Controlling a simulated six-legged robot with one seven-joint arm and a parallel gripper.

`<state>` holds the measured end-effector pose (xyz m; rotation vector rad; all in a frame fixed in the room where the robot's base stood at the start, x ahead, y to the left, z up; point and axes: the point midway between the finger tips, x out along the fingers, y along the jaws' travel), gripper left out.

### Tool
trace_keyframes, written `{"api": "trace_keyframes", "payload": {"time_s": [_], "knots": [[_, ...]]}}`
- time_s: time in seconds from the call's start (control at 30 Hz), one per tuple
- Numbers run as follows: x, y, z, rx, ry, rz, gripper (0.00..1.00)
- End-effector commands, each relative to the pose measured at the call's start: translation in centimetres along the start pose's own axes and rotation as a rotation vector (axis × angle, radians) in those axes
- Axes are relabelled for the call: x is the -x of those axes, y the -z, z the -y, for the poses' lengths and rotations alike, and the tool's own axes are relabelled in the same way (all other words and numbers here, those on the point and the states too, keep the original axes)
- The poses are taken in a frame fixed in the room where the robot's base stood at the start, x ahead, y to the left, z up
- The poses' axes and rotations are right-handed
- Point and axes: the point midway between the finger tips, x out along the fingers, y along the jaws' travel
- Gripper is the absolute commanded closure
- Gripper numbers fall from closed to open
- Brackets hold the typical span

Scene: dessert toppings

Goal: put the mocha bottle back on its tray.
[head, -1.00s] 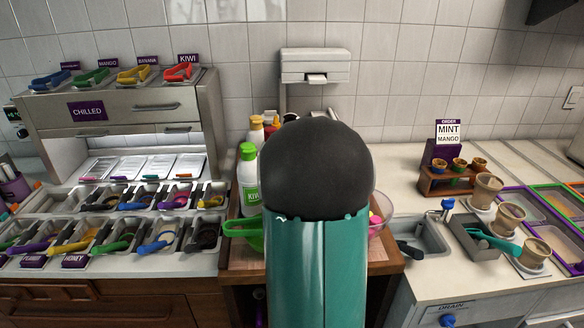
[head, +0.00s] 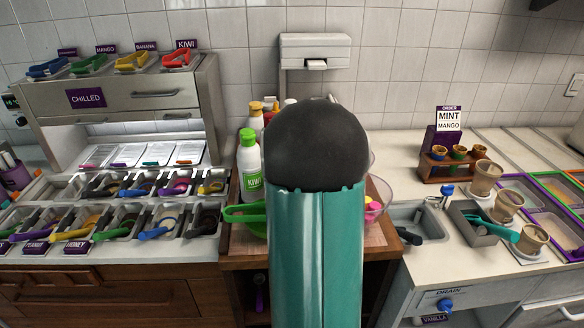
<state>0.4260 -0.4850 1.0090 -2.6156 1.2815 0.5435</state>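I cannot make out a mocha bottle in the head view; my own arm blocks the middle. A white bottle with a green cap and a KIWI label (head: 250,168) stands upright left of my arm. Behind it stands a white bottle with a yellow top (head: 254,118), its label unreadable. Other bottle tops beside it are partly hidden by my arm. These bottles stand at a wooden station (head: 236,258); I cannot tell which part is the mocha tray. My gripper is out of sight behind my arm.
A green-handled strainer or bowl (head: 243,213) lies in front of the kiwi bottle. A clear bowl (head: 383,200) is right of my arm. The topping bins (head: 130,205) fill the left counter. A small sink (head: 420,222) and cups (head: 487,178) are to the right.

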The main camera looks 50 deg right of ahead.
Motion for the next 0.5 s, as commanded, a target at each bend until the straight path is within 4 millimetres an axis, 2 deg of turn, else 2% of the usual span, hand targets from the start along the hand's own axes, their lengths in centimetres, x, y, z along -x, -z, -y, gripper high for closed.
{"api": "trace_keyframes", "payload": {"time_s": [0.5], "knots": [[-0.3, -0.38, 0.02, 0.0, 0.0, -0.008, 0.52]]}}
